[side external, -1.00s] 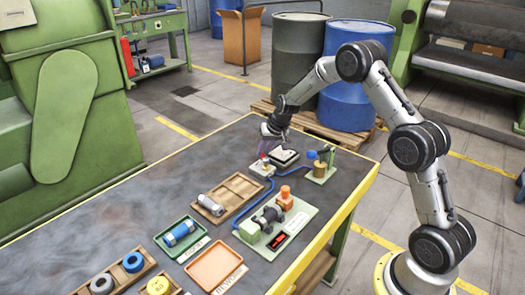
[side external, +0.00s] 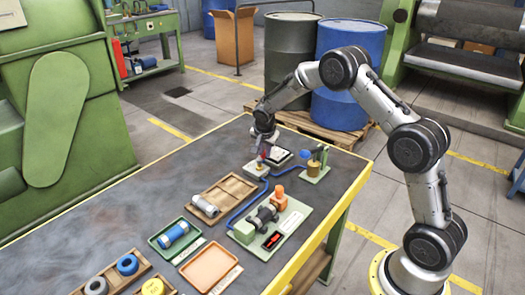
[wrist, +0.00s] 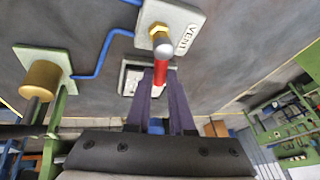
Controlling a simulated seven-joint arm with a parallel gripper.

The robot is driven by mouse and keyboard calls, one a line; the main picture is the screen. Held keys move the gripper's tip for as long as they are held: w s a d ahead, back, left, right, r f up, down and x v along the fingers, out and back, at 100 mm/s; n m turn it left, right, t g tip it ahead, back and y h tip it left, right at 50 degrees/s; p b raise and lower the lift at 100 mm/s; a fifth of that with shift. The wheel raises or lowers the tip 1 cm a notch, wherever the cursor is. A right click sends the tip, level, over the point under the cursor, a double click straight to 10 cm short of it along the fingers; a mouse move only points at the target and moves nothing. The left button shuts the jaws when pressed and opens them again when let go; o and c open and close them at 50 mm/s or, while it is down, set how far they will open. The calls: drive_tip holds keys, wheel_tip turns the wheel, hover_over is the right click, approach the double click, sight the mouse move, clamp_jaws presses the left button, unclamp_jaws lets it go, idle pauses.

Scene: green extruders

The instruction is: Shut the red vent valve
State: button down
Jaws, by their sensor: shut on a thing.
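The vent valve has a red lever (wrist: 160,74) on a brass and steel body (wrist: 159,36), mounted on a pale plate marked VENT (wrist: 183,22). My gripper (wrist: 161,85) is shut on the red lever, with one dark finger on each side of it. In the side view my gripper (side external: 262,147) points down over the valve's plate (side external: 255,170). There the lever is mostly hidden by the fingers.
A black-and-white box (side external: 281,157) stands close behind the valve. A green plate with a brass fitting (side external: 313,170) is to its right. Blue tubing (side external: 246,204) runs to the pump board (side external: 272,222). Trays fill the near side; the table's far left is clear.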

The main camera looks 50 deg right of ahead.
drive_tip(key=shift+s+a+m+g+h, duration=0.1)
drive_tip(key=shift+s+m+g+h, duration=0.15)
drive_tip(key=shift+m, duration=0.45)
drive_tip(key=shift+s+m+g+h, duration=0.15)
drive_tip(key=shift+m+g, duration=0.1)
drive_tip(key=shift+m, duration=0.45)
drive_tip(key=shift+f, duration=0.1)
drive_tip(key=c, duration=0.8)
unclamp_jaws()
drive_tip(key=v, duration=1.4)
drive_tip(key=shift+w, duration=0.1)
